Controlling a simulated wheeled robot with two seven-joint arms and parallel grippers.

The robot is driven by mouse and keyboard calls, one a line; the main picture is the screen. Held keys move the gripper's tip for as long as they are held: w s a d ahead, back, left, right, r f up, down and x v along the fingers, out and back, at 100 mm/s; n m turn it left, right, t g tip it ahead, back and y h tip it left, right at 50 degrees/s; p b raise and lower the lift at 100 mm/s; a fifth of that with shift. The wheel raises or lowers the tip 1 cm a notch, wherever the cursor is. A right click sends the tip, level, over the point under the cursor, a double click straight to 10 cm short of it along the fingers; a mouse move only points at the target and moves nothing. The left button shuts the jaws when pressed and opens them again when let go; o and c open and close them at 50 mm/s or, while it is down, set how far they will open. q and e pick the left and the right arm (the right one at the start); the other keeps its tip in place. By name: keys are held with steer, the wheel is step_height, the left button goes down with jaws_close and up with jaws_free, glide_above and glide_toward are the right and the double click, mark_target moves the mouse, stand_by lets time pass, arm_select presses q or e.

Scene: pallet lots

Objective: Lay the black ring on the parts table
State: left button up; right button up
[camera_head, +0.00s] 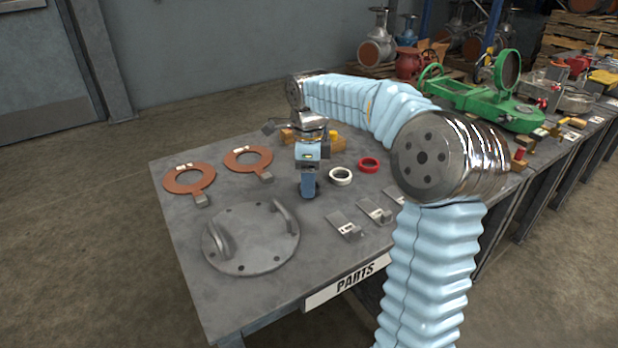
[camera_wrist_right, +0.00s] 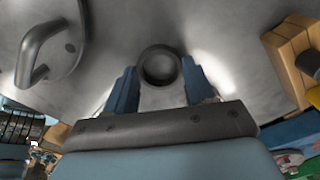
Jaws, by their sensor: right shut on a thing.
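My right gripper (camera_head: 308,188) points down over the middle of the parts table (camera_head: 250,310), its blue fingers close to the grey top. In the right wrist view its fingers (camera_wrist_right: 160,84) are shut on the black ring (camera_wrist_right: 160,52), which sits between their tips. In the head view the fingers mostly hide the ring. I cannot tell whether it touches the table. A white ring (camera_head: 340,176) and a red ring (camera_head: 369,165) lie on the table just right of the gripper. My left gripper is out of view.
A round grey cover with two handles (camera_head: 255,245) lies at the front left; its handle shows in the right wrist view (camera_wrist_right: 40,50). Two copper-coloured gaskets (camera_head: 190,180) lie at the back left. Small metal tags (camera_head: 345,224) lie front right. Brass-coloured blocks (camera_head: 337,142) stand behind the gripper.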

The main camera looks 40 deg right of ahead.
steer(key=o, duration=1)
steer(key=shift+f, duration=0.1)
steer(key=shift+o, duration=0.2)
step_height(320, 180, up, 12)
steer(key=p, duration=0.2)
steer(key=shift+r, duration=0.2)
